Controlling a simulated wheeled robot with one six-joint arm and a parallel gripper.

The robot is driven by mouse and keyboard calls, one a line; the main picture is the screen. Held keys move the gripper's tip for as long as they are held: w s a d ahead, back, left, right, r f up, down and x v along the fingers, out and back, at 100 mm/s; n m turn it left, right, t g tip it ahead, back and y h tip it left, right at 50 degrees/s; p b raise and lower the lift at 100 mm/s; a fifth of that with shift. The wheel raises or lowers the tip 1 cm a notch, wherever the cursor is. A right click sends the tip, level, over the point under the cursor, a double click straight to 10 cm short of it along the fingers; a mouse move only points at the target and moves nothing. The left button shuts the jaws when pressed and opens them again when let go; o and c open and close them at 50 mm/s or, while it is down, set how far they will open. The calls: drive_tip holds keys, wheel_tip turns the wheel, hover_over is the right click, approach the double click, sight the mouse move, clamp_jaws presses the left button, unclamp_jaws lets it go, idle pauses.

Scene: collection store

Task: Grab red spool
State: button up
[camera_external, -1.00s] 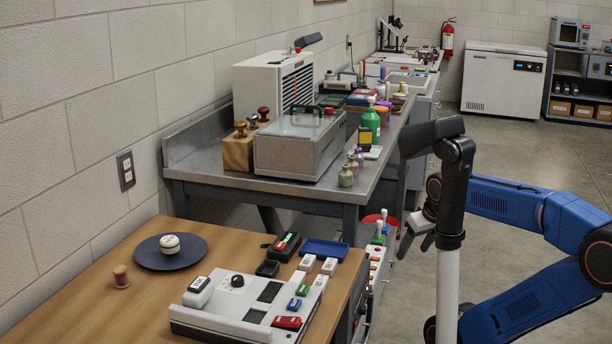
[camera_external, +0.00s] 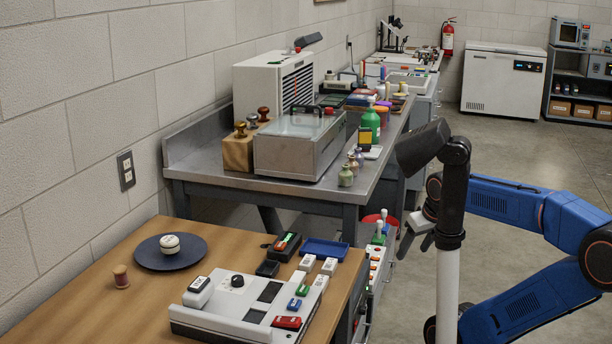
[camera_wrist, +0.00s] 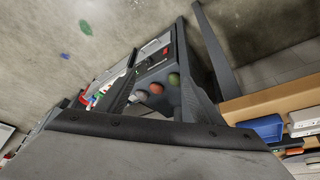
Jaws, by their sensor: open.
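A small spool (camera_external: 121,277) with a dull reddish middle and pale wooden ends stands upright on the wooden table at the lower left, in front of a dark blue round plate. I take it to be the red spool; it is not clearly seen in the wrist view. My gripper (camera_external: 420,228) is far to the right of it, beyond the table's right edge and partly hidden by my dark column. In the wrist view my gripper (camera_wrist: 158,48) shows two dark fingers apart, with nothing held between them.
The dark blue plate (camera_external: 150,259) bears a white round object (camera_external: 169,244). A white console (camera_external: 250,312) with red, green and blue blocks fills the table's front middle. A blue tray (camera_external: 325,249) lies near the table's right side. A metal bench (camera_external: 215,180) stands behind.

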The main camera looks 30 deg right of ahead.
drive_tip(key=shift+c, duration=0.9)
